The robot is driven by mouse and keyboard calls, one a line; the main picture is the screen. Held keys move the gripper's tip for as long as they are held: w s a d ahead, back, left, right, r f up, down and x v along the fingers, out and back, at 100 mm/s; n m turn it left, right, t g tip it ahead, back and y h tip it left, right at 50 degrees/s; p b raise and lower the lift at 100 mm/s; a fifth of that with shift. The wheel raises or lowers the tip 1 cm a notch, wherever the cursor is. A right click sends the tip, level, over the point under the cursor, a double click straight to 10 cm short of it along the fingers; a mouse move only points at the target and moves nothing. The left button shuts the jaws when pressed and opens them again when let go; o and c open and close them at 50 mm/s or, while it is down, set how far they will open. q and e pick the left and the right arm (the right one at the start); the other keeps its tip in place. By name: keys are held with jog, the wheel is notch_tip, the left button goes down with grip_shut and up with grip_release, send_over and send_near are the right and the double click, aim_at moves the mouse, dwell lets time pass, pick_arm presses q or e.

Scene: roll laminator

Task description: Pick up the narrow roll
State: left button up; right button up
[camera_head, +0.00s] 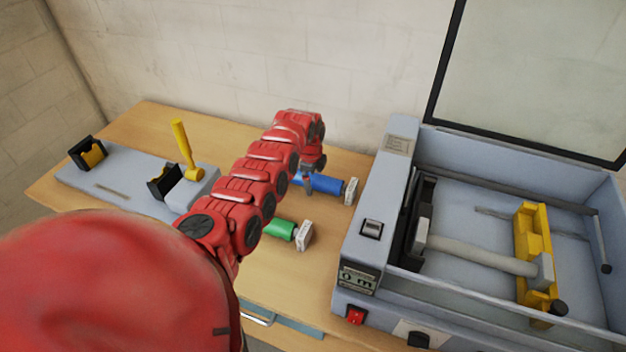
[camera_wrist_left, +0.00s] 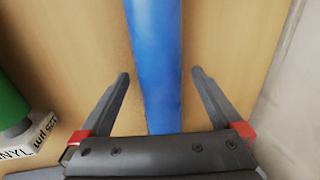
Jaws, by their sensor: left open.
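A blue roll (camera_head: 326,185) with a white labelled end block lies on the table, left of the machine. A shorter-looking green roll (camera_head: 281,229) with a similar block lies nearer, partly hidden by my arm. Which one is the narrow roll cannot be read from the labels. My left gripper (camera_head: 308,184) is at the blue roll's left part. In the left wrist view, the left gripper (camera_wrist_left: 160,78) is open, its fingers on either side of the blue roll (camera_wrist_left: 158,45) with gaps on both sides. The green roll (camera_wrist_left: 10,108) is at the left edge there. My right gripper is not in view.
The grey laminator (camera_head: 385,190) with a raised clear lid (camera_head: 540,75) stands at the right. A grey stand (camera_head: 120,180) with black holders and a yellow lever (camera_head: 183,145) is at the left. A wall rises behind the wooden table (camera_head: 265,265).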

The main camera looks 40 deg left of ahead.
pick_arm(q)
jog(key=shift+c, duration=0.2)
grip_shut()
jog(key=shift+r, duration=0.1)
